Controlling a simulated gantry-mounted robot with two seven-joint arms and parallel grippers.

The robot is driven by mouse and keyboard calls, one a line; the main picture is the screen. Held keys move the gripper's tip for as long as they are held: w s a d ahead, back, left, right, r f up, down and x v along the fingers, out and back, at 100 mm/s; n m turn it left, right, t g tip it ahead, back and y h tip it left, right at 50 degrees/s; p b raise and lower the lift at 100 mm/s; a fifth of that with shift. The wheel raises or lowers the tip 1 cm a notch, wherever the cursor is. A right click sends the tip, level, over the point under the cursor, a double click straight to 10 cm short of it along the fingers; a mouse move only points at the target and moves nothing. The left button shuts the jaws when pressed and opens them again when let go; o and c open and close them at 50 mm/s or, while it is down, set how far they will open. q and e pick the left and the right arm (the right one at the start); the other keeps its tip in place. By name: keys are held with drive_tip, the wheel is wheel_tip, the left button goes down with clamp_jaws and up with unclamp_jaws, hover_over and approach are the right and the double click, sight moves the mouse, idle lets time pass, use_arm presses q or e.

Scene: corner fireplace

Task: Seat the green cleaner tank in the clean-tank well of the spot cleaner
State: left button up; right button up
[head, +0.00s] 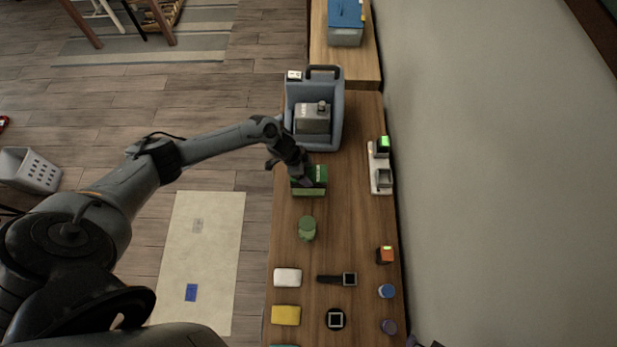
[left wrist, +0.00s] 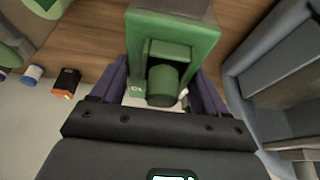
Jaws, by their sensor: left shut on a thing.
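The green cleaner tank (head: 313,180) is near the middle of the wooden counter, just in front of the spot cleaner. My left gripper (head: 298,172) is shut on it. In the left wrist view the green tank (left wrist: 196,35) shows between the two fingers (left wrist: 160,92), with a round dark green part facing the camera. I cannot tell if the tank touches the counter. The blue-grey spot cleaner (head: 334,138) stands upright behind the tank, with a grey tank (head: 312,119) in it. Its grey side (left wrist: 238,70) shows at right in the left wrist view. The clean-tank well is not clearly visible.
A white device with a green display (head: 381,177) stands by the wall. A green bottle (head: 307,228) stands in front of the tank. A white block (head: 287,277), yellow block (head: 286,315) and several small items lie nearer.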

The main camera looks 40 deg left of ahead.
use_arm(q)
clamp_jaws()
